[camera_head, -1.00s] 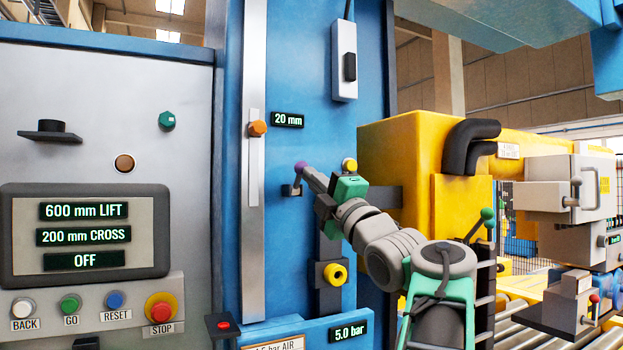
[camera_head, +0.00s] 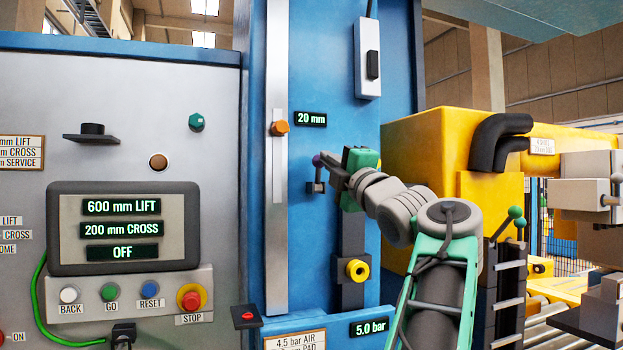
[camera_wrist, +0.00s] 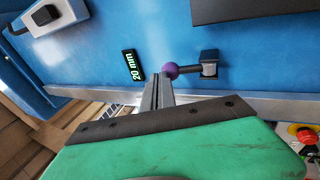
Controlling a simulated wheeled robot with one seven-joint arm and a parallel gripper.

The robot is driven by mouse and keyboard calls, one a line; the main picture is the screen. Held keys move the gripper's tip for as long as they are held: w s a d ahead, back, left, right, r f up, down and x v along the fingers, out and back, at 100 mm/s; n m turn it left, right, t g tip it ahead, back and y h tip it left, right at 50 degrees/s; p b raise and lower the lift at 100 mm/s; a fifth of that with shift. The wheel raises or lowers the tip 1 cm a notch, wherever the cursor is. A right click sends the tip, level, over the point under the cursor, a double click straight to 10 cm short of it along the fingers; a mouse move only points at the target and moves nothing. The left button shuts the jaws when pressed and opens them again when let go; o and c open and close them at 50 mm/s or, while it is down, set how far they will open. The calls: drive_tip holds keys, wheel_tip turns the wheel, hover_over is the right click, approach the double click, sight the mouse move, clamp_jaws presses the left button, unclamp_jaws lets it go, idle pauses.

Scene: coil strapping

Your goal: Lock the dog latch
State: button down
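The dog latch appears to be the short dark lever with a purple knob (camera_head: 317,160) on a small bracket (camera_head: 315,187) on the blue column. In the head view the lever stands up from the bracket. In the wrist view the purple knob (camera_wrist: 171,71) is at the end of a rod that reaches a dark bracket (camera_wrist: 209,62). My gripper (camera_head: 328,163) is right beside the knob; its fingers (camera_wrist: 157,84) look shut together, with their tips next to the knob and nothing seen between them. Whether they touch it is unclear.
A 20 mm display (camera_head: 310,119) and a slotted rail with an orange knob (camera_head: 279,128) are close to the latch. A yellow-ringed knob (camera_head: 357,270) is below. A control panel (camera_head: 124,228) is left, a yellow machine (camera_head: 430,160) right.

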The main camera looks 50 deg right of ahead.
drive_tip(key=shift+w+d+r, duration=0.45)
drive_tip(key=shift+w+r, duration=0.15)
idle(0.5)
drive_tip(key=s+a+r+b, duration=0.1)
drive_tip(key=s+a, duration=0.1)
drive_tip(key=s, duration=0.4)
drive_tip(key=s+a+r+b, duration=0.1)
drive_tip(key=s+a, duration=0.2)
drive_tip(key=s, duration=0.3)
drive_tip(key=shift+s+a+b, duration=0.3)
drive_tip(key=shift+b, duration=0.1)
